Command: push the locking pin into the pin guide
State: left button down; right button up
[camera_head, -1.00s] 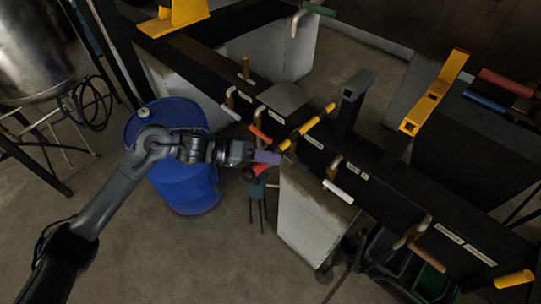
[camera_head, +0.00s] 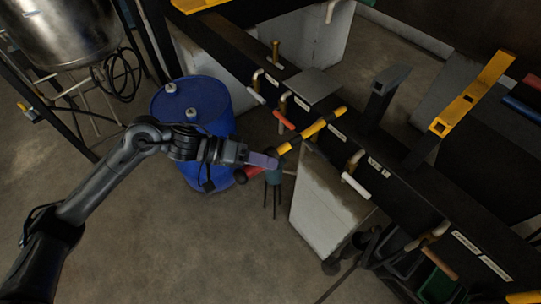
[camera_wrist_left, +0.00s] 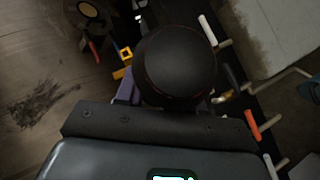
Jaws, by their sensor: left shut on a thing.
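My left gripper (camera_head: 264,160), with purple fingertips, is in the middle of the head view. It is shut on a red piece with a dark rounded end (camera_head: 241,176), which looks like the locking pin. In the left wrist view a large black round knob (camera_wrist_left: 175,65) sits between the purple fingers (camera_wrist_left: 128,90) and hides most of what lies beyond. A yellow bar with black bands (camera_head: 313,130) slants up and right just beyond the fingertips. I cannot tell which part is the pin guide. My right gripper is not in view.
A blue drum (camera_head: 210,125) stands behind my left arm. A long black beam (camera_head: 410,187) with several handles runs to the lower right, above a pale block (camera_head: 325,205). A small dark stool (camera_head: 274,180) stands below the gripper. Floor at lower left is clear.

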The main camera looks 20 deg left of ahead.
pick_arm(q)
jog(key=s+a, duration=0.5)
jog(key=s, duration=0.3)
jog(key=s+a, duration=0.4)
jog(key=s, duration=0.5)
jog(key=shift+s+a+r, duration=0.15)
jog(key=shift+a, duration=0.2)
dwell(0.5)
